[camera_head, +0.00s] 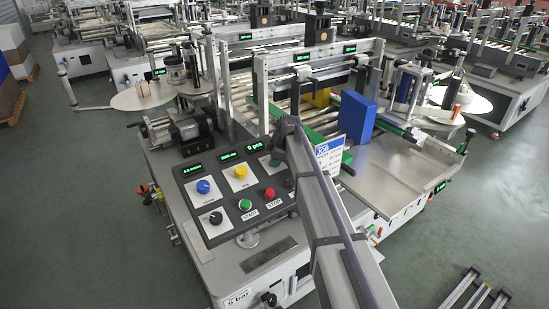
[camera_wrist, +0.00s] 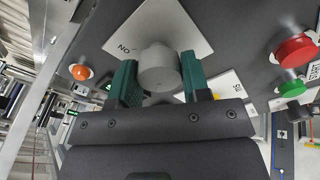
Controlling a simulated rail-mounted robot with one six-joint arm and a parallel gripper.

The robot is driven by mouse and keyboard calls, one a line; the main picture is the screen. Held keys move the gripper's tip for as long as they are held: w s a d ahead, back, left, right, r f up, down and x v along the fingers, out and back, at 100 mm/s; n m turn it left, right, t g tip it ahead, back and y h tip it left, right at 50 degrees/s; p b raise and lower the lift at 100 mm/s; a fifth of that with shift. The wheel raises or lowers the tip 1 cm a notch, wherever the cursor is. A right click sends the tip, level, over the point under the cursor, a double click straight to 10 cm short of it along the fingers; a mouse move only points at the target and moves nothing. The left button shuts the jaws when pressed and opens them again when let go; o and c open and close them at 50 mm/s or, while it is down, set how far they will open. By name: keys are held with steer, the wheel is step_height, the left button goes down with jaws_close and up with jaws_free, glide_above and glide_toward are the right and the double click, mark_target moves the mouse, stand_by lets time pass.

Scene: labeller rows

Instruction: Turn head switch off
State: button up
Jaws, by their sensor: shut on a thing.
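The control panel (camera_head: 222,200) slopes on the front of the near labelling machine. In the wrist view a grey round knob (camera_wrist: 158,68) stands on a pale square plate (camera_wrist: 180,25) with lettering beside it. The two green fingers of my gripper (camera_wrist: 160,82) stand on either side of the knob and are shut on it. I cannot tell which way the knob points. In the head view my arm covers most of this corner of the panel, and only a bit of green finger (camera_head: 276,160) shows by the plate.
The panel also carries a blue knob (camera_head: 203,186), a yellow knob (camera_head: 241,171), a black knob (camera_head: 215,217), a green start button (camera_head: 245,204) and a red stop button (camera_head: 269,193). A blue box (camera_head: 357,117) stands on the conveyor behind my arm.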

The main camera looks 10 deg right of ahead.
steer(key=shift+n, duration=0.3)
steer(key=o, duration=0.9)
steer(key=shift+o, duration=0.2)
steer(key=p+v, duration=1)
steer(key=v, duration=0.1)
steer(key=shift+w+f, duration=0.1)
